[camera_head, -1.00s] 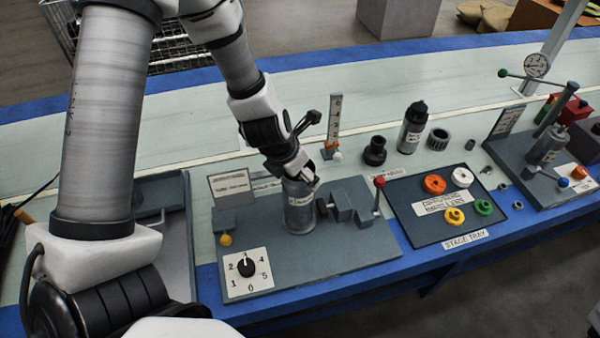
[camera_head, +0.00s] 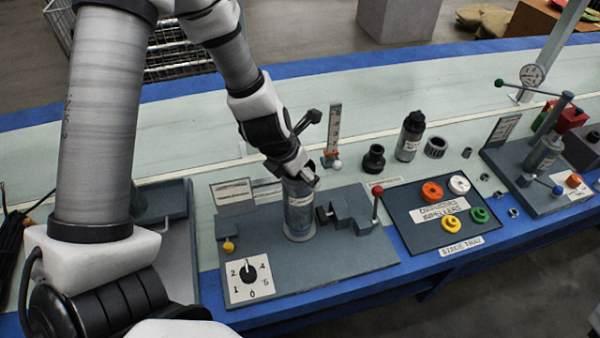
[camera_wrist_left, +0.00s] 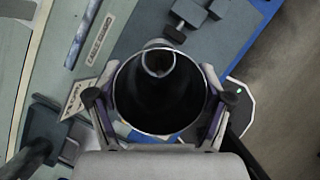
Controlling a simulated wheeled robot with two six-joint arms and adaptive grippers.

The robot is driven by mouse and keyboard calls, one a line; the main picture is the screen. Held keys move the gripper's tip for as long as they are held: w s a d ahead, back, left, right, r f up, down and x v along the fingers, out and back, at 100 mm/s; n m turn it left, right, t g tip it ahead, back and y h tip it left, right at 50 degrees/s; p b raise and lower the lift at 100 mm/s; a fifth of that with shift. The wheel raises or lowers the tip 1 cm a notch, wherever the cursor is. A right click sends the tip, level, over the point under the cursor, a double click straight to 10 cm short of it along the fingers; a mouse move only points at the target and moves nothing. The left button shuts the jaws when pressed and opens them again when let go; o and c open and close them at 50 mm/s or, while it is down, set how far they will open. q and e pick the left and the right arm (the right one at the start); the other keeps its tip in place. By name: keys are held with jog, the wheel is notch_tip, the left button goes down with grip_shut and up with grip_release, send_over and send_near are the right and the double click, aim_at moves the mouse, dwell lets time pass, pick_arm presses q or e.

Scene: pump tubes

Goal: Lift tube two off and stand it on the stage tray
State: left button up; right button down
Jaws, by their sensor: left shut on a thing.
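A grey-blue tube (camera_head: 299,212) stands upright at the left pump station (camera_head: 340,262), with a pale ring at its foot. Whether it is clear of the plate I cannot tell. My left gripper (camera_head: 299,176) is shut on its upper end; the wrist view looks into its dark open mouth (camera_wrist_left: 160,105), with a finger on each side. No number is readable on it. The stage tray (camera_head: 405,216) is a dark flat tray to the right, holding orange, white, yellow and green rings. My right gripper is not in view.
A stepped block (camera_head: 345,207) and red-knobbed lever (camera_head: 377,190) stand between tube and tray. Another station with a similar cylinder (camera_head: 545,152) is at the right.

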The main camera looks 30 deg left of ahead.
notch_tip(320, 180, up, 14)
jog(key=p, duration=1.3)
jog(key=shift+p, duration=0.3)
dwell(0.5)
dwell(0.5)
